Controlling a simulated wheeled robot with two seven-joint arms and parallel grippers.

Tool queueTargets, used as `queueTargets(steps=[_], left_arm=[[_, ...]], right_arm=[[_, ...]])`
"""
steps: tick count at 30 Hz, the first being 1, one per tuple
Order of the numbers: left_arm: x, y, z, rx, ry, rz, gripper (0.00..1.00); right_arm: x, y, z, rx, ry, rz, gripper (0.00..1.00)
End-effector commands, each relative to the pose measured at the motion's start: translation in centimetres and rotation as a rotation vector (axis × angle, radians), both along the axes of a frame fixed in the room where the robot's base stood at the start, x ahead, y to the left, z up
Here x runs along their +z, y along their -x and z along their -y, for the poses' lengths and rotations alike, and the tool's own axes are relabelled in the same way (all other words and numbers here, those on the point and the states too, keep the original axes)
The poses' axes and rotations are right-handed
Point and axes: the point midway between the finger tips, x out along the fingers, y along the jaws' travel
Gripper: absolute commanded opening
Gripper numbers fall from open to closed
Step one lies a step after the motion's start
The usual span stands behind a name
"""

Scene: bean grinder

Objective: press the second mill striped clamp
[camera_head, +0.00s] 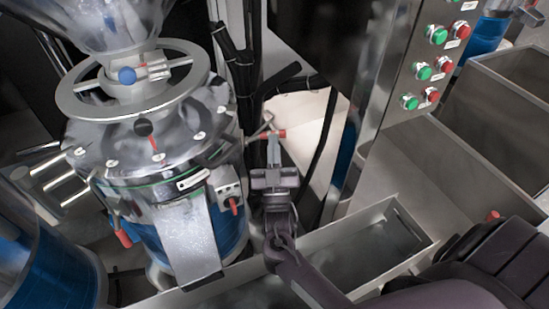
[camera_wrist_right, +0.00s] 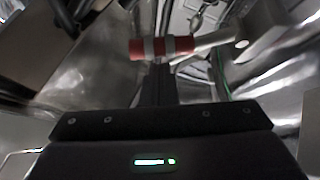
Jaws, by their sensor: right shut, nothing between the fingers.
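The striped clamp handle shows in the head view as a short red-and-grey bar (camera_head: 277,134) on the right side of the mill (camera_head: 150,150). In the right wrist view the handle (camera_wrist_right: 150,48) is banded red and white and lies across the picture, joined to a metal rod on its right. My right gripper (camera_head: 273,150) is shut, with nothing between its fingers. Its fingertips (camera_wrist_right: 161,68) are at the handle, overlapping it in view; I cannot tell whether they touch. My left gripper is not in view.
A control panel with green and red buttons (camera_head: 438,34) stands at the right. Metal bins (camera_head: 500,100) are beyond it. A metal trough (camera_head: 370,250) runs below my right arm. Black hoses (camera_head: 240,70) hang behind the mill. Another blue-filled vessel (camera_head: 45,265) is at the lower left.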

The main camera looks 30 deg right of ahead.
Motion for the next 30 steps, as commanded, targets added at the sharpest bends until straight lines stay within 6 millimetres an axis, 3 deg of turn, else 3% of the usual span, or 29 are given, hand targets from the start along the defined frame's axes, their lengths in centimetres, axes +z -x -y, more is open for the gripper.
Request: queueTargets(steps=[7,30], left_arm=[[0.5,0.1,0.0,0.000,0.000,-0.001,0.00],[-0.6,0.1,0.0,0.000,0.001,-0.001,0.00]], right_arm=[[0.9,-1.3,0.6,-0.001,0.000,-0.001,0.00],[0.5,-1.2,0.8,0.000,-0.048,0.028,0.00]])
